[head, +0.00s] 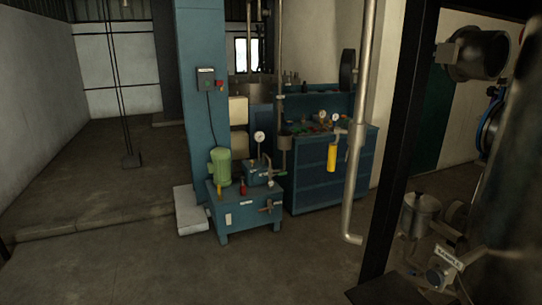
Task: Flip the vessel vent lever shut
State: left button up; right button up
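A large dark rounded body (517,150), possibly the vessel, is cut off by the right edge of the head view. A blue-rimmed round part (489,128) sits at its left side. Below is a valve-like fitting (438,277) with a white tag (449,257) that seems to read SAMPLE. I cannot make out a vent lever or any vent label. Neither of my grippers is in the head view.
A dark upright post (400,140) stands left of the dark body. A metal pipe (357,150) drops nearly to the floor. Behind are a blue cabinet (305,182) and a blue pump unit (243,213) with a green motor (220,166). The floor (150,270) at front left is clear.

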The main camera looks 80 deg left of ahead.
aim_at(332, 150)
jog(key=u, duration=2.35)
